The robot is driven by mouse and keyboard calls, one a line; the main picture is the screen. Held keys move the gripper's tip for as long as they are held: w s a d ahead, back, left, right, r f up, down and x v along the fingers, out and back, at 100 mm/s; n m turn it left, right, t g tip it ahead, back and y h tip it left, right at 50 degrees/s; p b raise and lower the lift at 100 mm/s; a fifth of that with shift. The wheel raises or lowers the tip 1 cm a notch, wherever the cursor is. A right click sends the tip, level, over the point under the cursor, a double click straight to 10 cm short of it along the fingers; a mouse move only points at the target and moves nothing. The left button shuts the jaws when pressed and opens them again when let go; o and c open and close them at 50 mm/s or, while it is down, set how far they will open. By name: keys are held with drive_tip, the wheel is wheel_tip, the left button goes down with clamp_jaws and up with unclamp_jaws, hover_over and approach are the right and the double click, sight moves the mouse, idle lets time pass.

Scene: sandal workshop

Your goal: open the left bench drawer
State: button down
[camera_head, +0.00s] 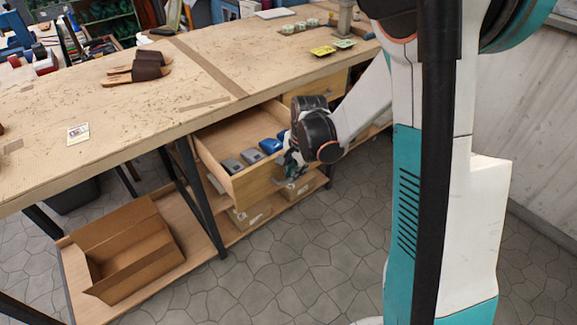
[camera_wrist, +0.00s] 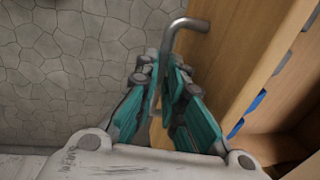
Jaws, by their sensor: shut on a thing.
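The left bench drawer (camera_head: 258,182) is pulled out from under the wooden bench top. Its inside shows a grey item (camera_head: 232,166), another grey item and blue items (camera_head: 270,146). In the wrist view the drawer front (camera_wrist: 232,70) stands to the right, with a curved metal handle (camera_wrist: 180,27) on it. My gripper (camera_wrist: 172,82) is shut on the handle, with its teal fingers on either side of the bar. In the head view my gripper (camera_head: 290,163) is at the drawer's front face, and my arm hides part of the drawer.
The bench top (camera_head: 240,65) carries brown sandals (camera_head: 140,66), a small card (camera_head: 78,134) and yellow-green packets (camera_head: 323,50). An open cardboard box (camera_head: 130,250) and smaller boxes (camera_head: 250,214) sit on the low shelf. The stone floor (camera_head: 290,265) in front is clear.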

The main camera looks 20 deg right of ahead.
drive_tip(key=c, duration=1.7)
unclamp_jaws()
drive_tip(key=r, duration=0.4)
drive_tip(key=s+r, duration=0.1)
drive_tip(key=r, duration=0.3)
drive_tip(key=s+r, duration=0.1)
drive_tip(key=r, duration=0.2)
drive_tip(key=shift+d+r, duration=0.35)
drive_tip(key=shift+r, duration=0.05)
drive_tip(key=shift+s, duration=0.1)
